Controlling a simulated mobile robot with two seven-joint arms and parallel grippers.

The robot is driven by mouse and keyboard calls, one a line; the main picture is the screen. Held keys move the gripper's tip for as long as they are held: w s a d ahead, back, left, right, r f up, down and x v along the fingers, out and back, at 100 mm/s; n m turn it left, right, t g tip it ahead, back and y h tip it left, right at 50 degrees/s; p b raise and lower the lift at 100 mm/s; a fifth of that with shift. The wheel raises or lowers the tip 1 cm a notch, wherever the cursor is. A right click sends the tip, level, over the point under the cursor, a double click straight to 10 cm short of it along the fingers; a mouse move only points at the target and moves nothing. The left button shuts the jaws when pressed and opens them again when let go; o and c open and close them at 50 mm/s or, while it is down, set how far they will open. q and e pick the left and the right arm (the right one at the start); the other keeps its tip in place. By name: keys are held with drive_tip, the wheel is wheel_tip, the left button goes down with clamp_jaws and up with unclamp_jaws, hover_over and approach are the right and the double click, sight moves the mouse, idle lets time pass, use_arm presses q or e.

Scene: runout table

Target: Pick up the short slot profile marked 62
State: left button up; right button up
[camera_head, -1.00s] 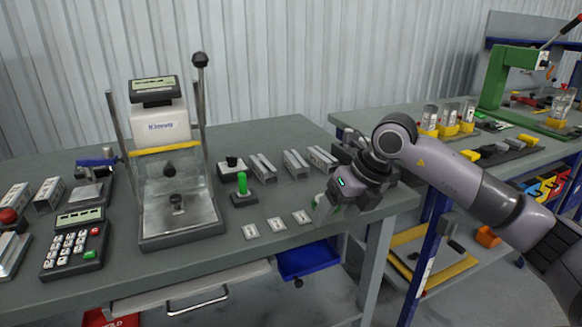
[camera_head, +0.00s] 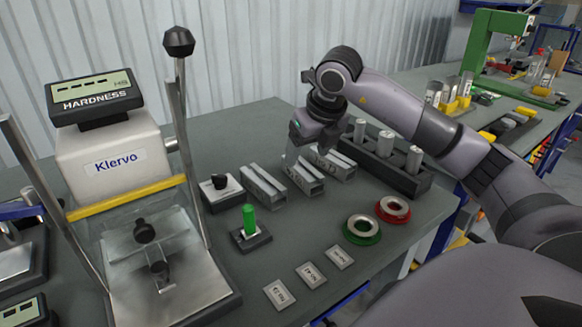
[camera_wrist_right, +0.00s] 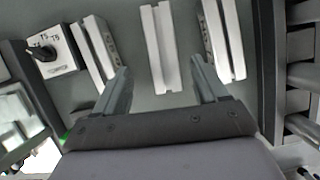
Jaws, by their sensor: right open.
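Three short grey slot profiles lie side by side on the table: a left one (camera_head: 262,187), a middle one (camera_head: 304,178) and a right one (camera_head: 336,163). They have dark markings on their ends or sides, which I cannot read surely as 62. My right gripper (camera_head: 296,152) is above the middle profile, pointing down. In the right wrist view the gripper (camera_wrist_right: 160,82) is open and empty. The middle profile (camera_wrist_right: 158,48) shows between its fingers, apart from both. The left profile (camera_wrist_right: 94,52) and right profile (camera_wrist_right: 222,40) show outside the fingers. My left gripper is not in view.
The hardness tester (camera_head: 115,165) stands at left. A knob block (camera_head: 220,190) and green-pin block (camera_head: 250,232) stand left of the profiles. A dark rack of cylinders (camera_head: 415,182) stands close at right. Green (camera_head: 361,229) and red (camera_head: 393,209) rings and small labelled plates lie in front.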

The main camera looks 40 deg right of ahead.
sight(302, 166)
drive_tip(key=x, duration=0.6)
drive_tip(key=shift+w+d+f+p, duration=0.15)
drive_tip(key=shift+w+d+p, duration=0.1)
drive_tip(key=shift+d+p, duration=0.1)
drive_tip(key=c, duration=1.2)
